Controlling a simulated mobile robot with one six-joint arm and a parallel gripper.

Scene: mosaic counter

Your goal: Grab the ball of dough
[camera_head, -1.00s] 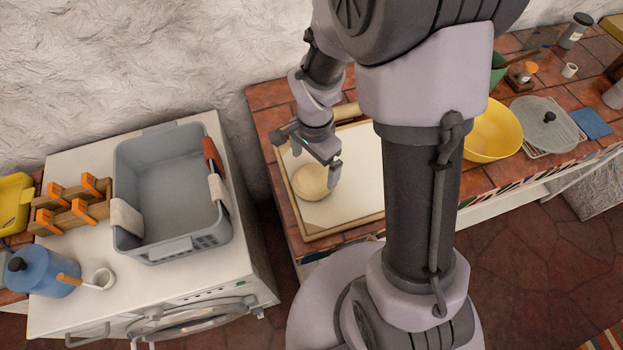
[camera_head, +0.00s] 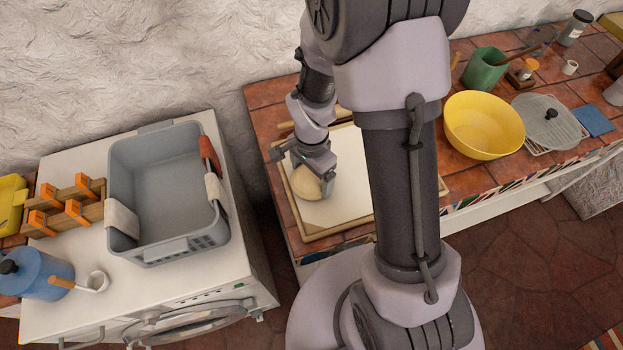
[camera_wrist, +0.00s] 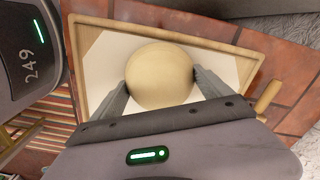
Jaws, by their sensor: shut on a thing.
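The ball of dough (camera_head: 306,184) is pale and round, and lies over the white sheet of a wood-rimmed board (camera_head: 312,236) on the tiled counter. In the wrist view the dough (camera_wrist: 160,72) sits between the two fingers of my gripper (camera_wrist: 160,92), one finger against each side. My gripper (camera_head: 312,176) is shut on the dough from above in the head view. Part of the dough is hidden behind the gripper there. I cannot tell whether the dough is lifted off the board.
A rolling pin (camera_wrist: 268,96) lies at the board's edge. A yellow bowl (camera_head: 484,125), a green pot (camera_head: 484,70) and a glass lid (camera_head: 548,122) stand on the counter to the right. A grey basket (camera_head: 165,190) stands on the washing machine at left.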

